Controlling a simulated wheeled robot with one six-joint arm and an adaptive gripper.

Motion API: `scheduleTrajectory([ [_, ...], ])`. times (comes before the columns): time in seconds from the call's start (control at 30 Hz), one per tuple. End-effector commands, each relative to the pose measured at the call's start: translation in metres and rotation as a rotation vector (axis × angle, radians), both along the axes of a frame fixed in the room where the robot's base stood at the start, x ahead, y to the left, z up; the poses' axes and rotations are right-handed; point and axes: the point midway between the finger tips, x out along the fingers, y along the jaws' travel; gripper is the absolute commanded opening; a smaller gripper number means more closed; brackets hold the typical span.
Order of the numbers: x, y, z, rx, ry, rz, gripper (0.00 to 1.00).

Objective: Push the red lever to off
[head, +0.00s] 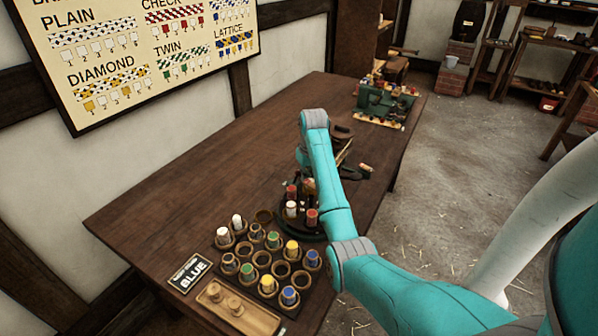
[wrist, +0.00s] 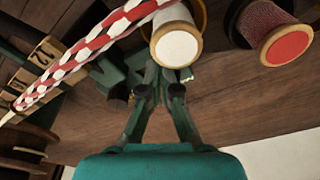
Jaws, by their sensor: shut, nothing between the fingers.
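I cannot make out the red lever for certain in either view. A dark round braiding machine (head: 300,228) stands on the table, with red-topped and white-topped bobbins upright on it. In the wrist view a white-ended bobbin (wrist: 178,48) is just beyond my gripper (wrist: 161,88), and a red-ended bobbin (wrist: 287,46) is at the upper right. A red and white braid (wrist: 90,48) crosses the upper left. My gripper is shut and empty, with green metal parts (wrist: 112,77) beside its fingertips. In the head view my arm mostly hides it.
A green device (head: 386,101) stands at the far end. The table's left side (head: 180,190) is clear. A pattern chart (head: 140,50) hangs on the wall.

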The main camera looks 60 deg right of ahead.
Motion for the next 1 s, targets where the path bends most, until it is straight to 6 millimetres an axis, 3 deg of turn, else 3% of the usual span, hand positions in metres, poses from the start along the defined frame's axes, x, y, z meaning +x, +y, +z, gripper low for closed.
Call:
scheduleTrajectory([
  [1.0, 0.027, 0.002, 0.0, 0.0, 0.0, 0.0, 0.0],
])
